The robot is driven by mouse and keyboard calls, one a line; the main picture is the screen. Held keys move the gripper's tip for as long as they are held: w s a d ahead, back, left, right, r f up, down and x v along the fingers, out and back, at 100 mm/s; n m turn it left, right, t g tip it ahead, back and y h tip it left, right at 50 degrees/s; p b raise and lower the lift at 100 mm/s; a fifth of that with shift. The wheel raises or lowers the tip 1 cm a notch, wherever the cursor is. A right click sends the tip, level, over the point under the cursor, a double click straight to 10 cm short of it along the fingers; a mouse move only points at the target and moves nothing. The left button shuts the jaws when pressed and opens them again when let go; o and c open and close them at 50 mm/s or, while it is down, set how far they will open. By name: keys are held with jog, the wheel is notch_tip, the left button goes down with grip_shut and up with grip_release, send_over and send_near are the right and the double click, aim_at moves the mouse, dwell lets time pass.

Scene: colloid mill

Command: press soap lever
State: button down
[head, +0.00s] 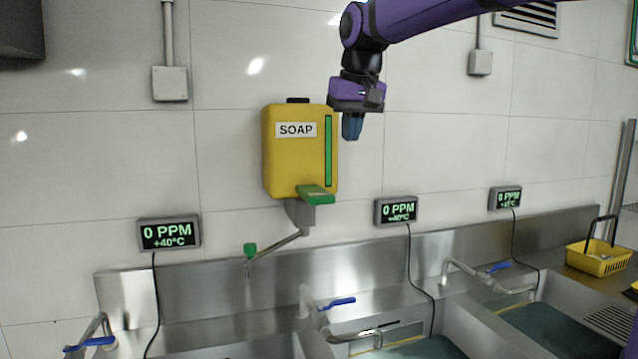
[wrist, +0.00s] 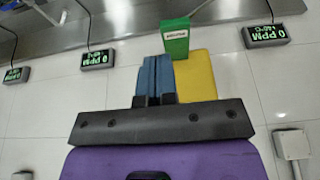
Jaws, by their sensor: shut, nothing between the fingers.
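The yellow soap dispenser (head: 290,165) hangs on the tiled wall, with a "SOAP" label and a green vertical strip. Its green lever (head: 316,194) sticks out at the bottom front, above a grey block and a spout with a green tip. My gripper (head: 352,128) is at the upper right of the dispenser, fingers pointing down, above and apart from the lever. In the wrist view, the blue fingers of my gripper (wrist: 155,66) are together with nothing between them. The lever (wrist: 175,40) shows just beyond the fingers, and part of the yellow dispenser (wrist: 196,76) shows beside them.
Steel sinks (head: 230,344) with taps and blue handles run along the wall below. Several displays, such as the left one (head: 169,234), read 0 PPM. A yellow basket (head: 598,258) stands at the right. The wall space around my gripper is free.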

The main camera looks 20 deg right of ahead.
jog(key=r, duration=0.1)
send_over(318, 194)
jog(key=s, duration=0.4)
jog(key=shift+w+r+g, duration=0.1)
jog(key=shift+w+g, duration=0.1)
jog(key=shift+g, duration=0.1)
jog(key=x, duration=0.8)
jog(key=s+x, duration=0.1)
jog(key=x, duration=0.4)
jog(key=shift+w+f, duration=0.1)
jog(key=shift+f, duration=0.45)
jog(key=shift+f, duration=0.15)
